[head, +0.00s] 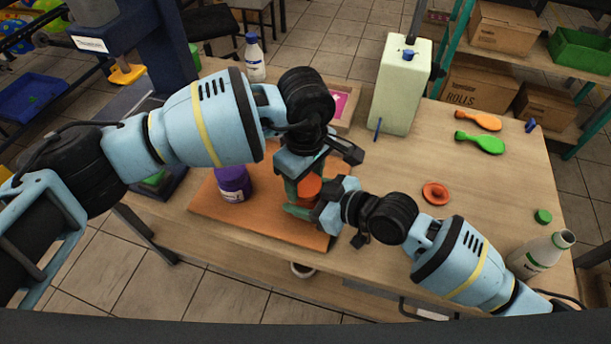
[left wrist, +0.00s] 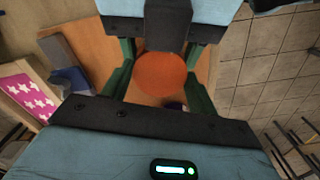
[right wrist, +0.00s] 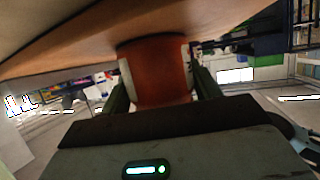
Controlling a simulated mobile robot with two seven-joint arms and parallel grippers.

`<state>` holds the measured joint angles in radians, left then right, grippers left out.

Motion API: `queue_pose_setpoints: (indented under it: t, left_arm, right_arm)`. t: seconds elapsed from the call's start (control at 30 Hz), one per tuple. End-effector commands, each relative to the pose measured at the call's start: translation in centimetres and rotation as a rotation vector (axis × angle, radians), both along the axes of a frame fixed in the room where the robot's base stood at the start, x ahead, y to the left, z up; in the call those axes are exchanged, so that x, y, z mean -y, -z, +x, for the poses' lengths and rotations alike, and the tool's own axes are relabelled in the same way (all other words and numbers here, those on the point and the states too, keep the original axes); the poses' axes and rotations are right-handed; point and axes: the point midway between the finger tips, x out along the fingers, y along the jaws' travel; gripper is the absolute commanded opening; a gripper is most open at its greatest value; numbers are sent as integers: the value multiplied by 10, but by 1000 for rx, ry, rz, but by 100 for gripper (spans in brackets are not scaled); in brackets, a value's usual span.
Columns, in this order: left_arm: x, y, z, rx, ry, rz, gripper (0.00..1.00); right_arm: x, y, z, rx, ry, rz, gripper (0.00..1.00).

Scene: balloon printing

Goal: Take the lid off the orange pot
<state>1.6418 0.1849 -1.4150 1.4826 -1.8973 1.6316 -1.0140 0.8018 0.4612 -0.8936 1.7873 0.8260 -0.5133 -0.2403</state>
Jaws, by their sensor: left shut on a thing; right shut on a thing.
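The orange pot (head: 302,203) is near the right edge of the orange board, mostly hidden by my grippers. Its body fills the middle of the right wrist view (right wrist: 158,72). My right gripper (right wrist: 155,95) is shut on the body from the side. The orange lid (head: 309,186) is at the top of the pot, and its round top shows in the left wrist view (left wrist: 161,74). My left gripper (left wrist: 161,80) comes from above and is shut on the lid, its green fingers on either side. I cannot tell whether the lid still touches the pot.
A purple pot (head: 232,184) stands left on the orange board (head: 262,228). A red-orange disc (head: 435,194), a green cap (head: 543,216) and an open white bottle (head: 541,252) are at the right. A pale canister (head: 401,90) stands behind. The table's right middle is mostly clear.

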Motion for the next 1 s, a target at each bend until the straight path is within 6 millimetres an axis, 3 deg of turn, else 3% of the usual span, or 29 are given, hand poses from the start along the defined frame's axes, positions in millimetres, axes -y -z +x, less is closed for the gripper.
queue_pose_setpoints:
  t: [0.17,0.6,0.8,1.0]
  left_arm:
    - [0,0,0,0,-96,0,31]
    - [0,0,0,-1,-759,1,31]
    - [0,-1,0,0,-874,0,31]
    - [0,-1,0,0,-877,0,31]
  right_arm:
    - [0,0,0,1,0,1,0]
    - [0,0,0,1,0,1,0]
    - [0,0,0,1,0,1,0]
    - [0,0,0,1,0,1,0]
